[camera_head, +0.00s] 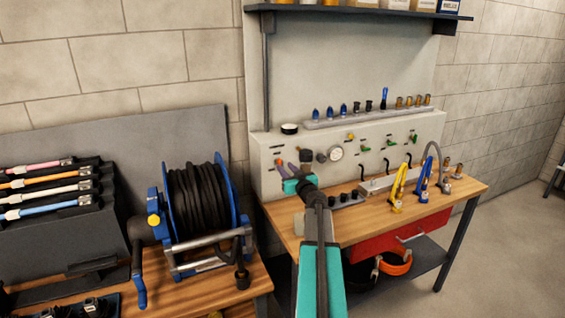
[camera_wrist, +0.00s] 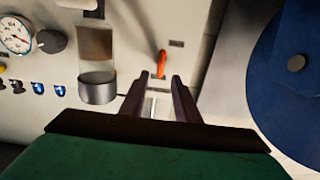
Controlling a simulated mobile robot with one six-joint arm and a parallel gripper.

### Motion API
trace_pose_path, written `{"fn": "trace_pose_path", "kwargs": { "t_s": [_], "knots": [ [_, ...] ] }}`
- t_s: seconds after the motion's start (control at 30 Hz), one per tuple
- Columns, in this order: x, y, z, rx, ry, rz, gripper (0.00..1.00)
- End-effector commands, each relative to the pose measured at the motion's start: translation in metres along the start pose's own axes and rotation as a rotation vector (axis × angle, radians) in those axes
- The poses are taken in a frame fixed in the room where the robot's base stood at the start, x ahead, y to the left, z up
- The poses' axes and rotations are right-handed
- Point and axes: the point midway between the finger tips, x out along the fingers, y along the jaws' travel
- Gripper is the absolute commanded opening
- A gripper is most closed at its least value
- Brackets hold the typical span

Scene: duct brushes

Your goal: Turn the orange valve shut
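The orange valve handle (camera_wrist: 162,64) shows in the wrist view as a short lever on the pale panel (camera_wrist: 190,20). It lies just beyond and between the tips of my gripper (camera_wrist: 161,76). The two dark fingers stand apart with a gap between them, and nothing is held. I cannot tell if a finger touches the lever. In the head view my gripper (camera_head: 286,165) is at the left part of the panel. The valve is too small or too covered there to tell clearly.
A clear-bodied filter (camera_wrist: 97,60) sits close beside my fingers, with a pressure gauge (camera_wrist: 15,36) beyond it. A blue hose reel (camera_head: 195,205) stands left of the workbench (camera_head: 355,222). Yellow (camera_head: 398,185) and blue (camera_head: 424,182) clamps stand on the bench's right.

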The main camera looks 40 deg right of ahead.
Motion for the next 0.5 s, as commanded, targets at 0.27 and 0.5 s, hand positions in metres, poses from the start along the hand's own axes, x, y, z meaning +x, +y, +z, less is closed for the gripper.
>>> {"fn": "trace_pose_path", "kwargs": {
  "t_s": [0.27, 0.5],
  "knots": [
    [0.027, 0.001, -0.002, 0.001, -0.001, 0.0, 0.29],
    [0.044, 0.001, -0.001, 0.001, -0.001, 0.001, 0.29]
  ]
}}
